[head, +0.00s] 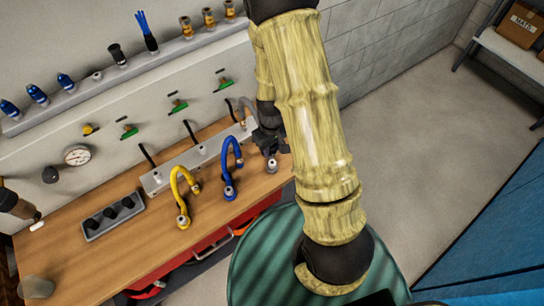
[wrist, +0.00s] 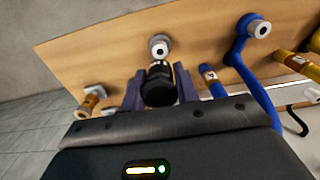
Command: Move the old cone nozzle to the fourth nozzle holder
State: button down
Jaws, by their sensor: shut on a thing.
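My gripper (head: 268,143) is over the right end of the wooden bench, partly hidden by my arm in the head view.
A blue hose (head: 230,160) and a yellow hose (head: 180,190) arch up from the bench left of my gripper. A grey tray (head: 112,217) lies further left. Several brass-coloured pieces (head: 208,17) fill the ledge's right end. A green round surface (head: 262,260) is below the bench.

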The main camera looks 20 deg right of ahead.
jog(key=shift+w, duration=0.1)
jog(key=shift+w+p, duration=0.35)
jog(key=shift+p, duration=0.15)
jog(key=w+m+p, duration=0.1)
jog(key=w+f+m+p, duration=0.1)
jog(key=w, duration=0.1)
jog(key=w+f+m+p, duration=0.1)
jog(key=w, duration=0.1)
jog(key=shift+w+f+p, duration=0.1)
jog(key=shift+w+p, duration=0.05)
jog(key=shift+p, duration=0.2)
jog(key=shift+w+f+m, duration=0.3)
jog(key=shift+f, duration=0.05)
jog(key=shift+d, duration=0.15)
